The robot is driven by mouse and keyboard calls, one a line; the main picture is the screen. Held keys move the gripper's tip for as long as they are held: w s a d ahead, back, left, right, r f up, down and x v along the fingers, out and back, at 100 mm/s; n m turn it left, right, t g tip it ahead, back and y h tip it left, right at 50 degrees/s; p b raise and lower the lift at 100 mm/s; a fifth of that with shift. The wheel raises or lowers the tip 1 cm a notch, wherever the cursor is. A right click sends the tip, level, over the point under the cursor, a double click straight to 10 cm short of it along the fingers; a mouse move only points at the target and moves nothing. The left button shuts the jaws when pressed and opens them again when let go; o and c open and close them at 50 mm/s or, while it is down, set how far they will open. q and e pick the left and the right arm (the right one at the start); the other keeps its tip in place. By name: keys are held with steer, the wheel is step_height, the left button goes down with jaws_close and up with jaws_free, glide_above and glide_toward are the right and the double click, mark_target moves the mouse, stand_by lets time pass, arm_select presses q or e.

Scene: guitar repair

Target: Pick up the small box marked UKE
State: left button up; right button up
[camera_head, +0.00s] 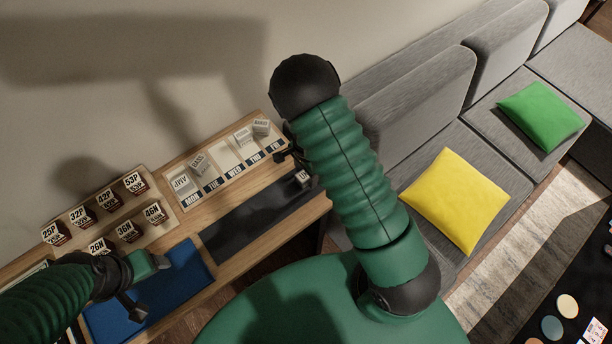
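A small pale box (302,177) with a dark mark sits at the right end of the dark mat, beside my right arm; its marking is too small to read as UKE. My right gripper (288,156) is just above and left of this box, at the edge of the day tray. My own arm hides part of it, so its finger opening and any contact with the box are unclear. My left gripper (146,284) is over the blue mat, its two fingers apart and nothing between them.
A wooden tray (213,195) marked with weekdays holds several white labelled boxes (182,184). Left of it, a stepped rack (116,215) carries several labelled dark boxes. The dark mat (240,225) is mostly clear. A grey sofa (420,110) stands at the right.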

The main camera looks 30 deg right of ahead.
steer(key=shift+a+r, duration=0.1)
steer(key=shift+a, duration=0.2)
jaws_close()
steer(key=shift+d, duration=0.1)
